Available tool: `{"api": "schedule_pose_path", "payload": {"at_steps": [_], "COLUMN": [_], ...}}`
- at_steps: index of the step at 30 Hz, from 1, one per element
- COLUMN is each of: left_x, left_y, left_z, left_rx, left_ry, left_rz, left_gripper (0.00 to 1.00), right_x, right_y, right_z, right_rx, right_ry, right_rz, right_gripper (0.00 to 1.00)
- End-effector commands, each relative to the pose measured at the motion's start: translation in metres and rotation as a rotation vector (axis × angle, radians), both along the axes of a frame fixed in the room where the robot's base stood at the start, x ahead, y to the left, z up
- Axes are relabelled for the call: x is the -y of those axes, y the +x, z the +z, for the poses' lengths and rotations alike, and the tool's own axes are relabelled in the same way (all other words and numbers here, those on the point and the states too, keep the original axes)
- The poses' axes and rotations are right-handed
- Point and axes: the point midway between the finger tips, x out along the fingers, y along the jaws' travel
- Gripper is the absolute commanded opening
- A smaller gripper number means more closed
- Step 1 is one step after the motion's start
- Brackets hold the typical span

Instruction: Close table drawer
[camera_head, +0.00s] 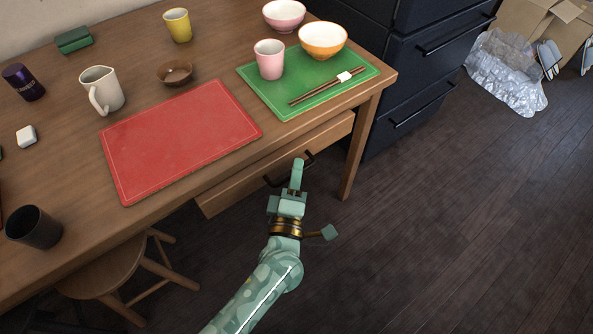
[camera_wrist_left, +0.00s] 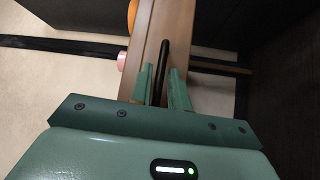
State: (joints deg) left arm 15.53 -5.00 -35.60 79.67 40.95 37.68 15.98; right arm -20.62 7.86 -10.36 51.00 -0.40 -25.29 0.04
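The wooden table (camera_head: 66,178) has a drawer under its front edge. The drawer front (camera_head: 236,188) stands out a little beyond the tabletop edge, so the drawer looks slightly open. Its dark handle (camera_head: 309,158) is partly hidden by my left gripper (camera_head: 298,165), which is at the handle. In the left wrist view the black handle (camera_wrist_left: 163,62) runs between the two green fingers (camera_wrist_left: 161,85), with a narrow gap beside it, so the gripper looks open around it. The drawer's inside is hidden. My right gripper is not in view.
A red mat (camera_head: 180,140) and a green mat (camera_head: 300,97) with cup, bowl and chopsticks lie on the table. A stool (camera_head: 100,280) stands at the lower left. A dark cabinet (camera_head: 420,70) stands to the right. The floor in front is clear.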

Motion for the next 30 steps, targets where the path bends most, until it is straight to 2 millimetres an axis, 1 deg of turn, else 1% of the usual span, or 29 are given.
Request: {"api": "schedule_pose_path", "payload": {"at_steps": [3, 9, 11, 12, 18, 20, 27, 30], "left_x": [0.001, 0.001, 0.001, 0.001, -0.001, -0.005, -0.026, -0.028], "left_y": [0.003, 0.003, 0.003, 0.003, 0.005, 0.010, 0.040, 0.042], "left_z": [0.001, 0.001, 0.001, 0.001, 0.001, 0.001, 0.001, 0.000], "left_rx": [0.000, 0.001, 0.001, 0.001, 0.001, 0.002, 0.001, -0.001], "left_ry": [0.000, 0.000, 0.000, 0.000, 0.001, 0.001, 0.001, 0.000], "left_rz": [0.000, 0.000, 0.000, 0.000, 0.000, 0.000, 0.000, 0.001], "left_gripper": [0.18, 0.18, 0.01, 0.00, 0.00, 0.00, 0.00, 0.00], "right_x": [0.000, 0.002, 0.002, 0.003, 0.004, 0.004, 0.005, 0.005], "right_y": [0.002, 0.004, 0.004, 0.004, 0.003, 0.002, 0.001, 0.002], "right_z": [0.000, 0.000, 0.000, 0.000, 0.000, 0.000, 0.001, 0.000], "right_rx": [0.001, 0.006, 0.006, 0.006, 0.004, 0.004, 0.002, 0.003], "right_ry": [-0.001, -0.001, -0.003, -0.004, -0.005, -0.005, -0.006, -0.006], "right_rz": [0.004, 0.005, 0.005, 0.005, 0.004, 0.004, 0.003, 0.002], "right_gripper": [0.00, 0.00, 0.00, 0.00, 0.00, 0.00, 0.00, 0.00]}}
